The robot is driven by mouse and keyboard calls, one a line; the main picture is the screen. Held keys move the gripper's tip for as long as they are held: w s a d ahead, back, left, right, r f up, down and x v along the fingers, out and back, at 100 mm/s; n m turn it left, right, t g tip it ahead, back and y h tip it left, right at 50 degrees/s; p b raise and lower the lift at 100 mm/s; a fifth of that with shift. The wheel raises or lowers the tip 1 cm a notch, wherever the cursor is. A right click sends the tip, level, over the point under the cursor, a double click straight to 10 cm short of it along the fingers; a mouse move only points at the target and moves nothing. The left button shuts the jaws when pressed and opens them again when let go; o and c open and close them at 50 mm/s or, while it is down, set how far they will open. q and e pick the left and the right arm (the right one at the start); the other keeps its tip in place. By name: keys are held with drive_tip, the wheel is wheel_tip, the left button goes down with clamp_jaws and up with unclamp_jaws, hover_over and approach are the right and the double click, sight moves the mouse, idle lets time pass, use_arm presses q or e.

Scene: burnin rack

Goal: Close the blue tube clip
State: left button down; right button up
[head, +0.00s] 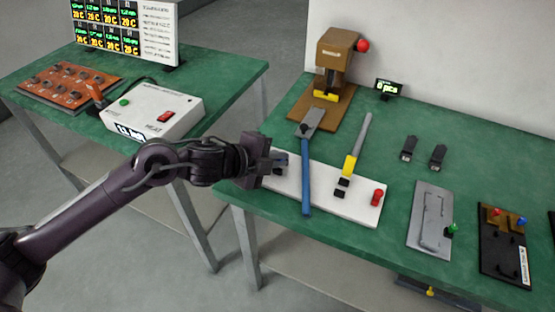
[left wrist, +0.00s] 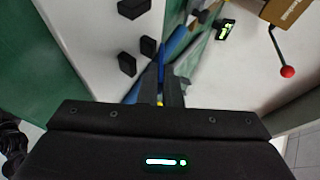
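A blue tube (head: 305,180) crosses a white board (head: 362,207) on the right-hand green table. It runs from a grey fitting at the back to the board's front edge. My left gripper (head: 279,161) is at the board's left end, left of the blue tube. A dark part with some blue shows at its tips; I cannot tell whether this is the blue tube's clip. In the left wrist view the fingers (left wrist: 164,80) are close together, with a thin gap showing blue and yellow. No held object is clear. My right gripper is out of view.
A grey-and-yellow tube (head: 350,165) with black blocks and a red part (head: 377,196) are on the same board. A brown press (head: 338,65) stands behind. Two black clips (head: 409,149) and a grey plate (head: 431,220) lie to the right. Green tabletop is free between them.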

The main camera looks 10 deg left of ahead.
use_arm(q)
drive_tip(key=c, duration=1.6)
unclamp_jaws()
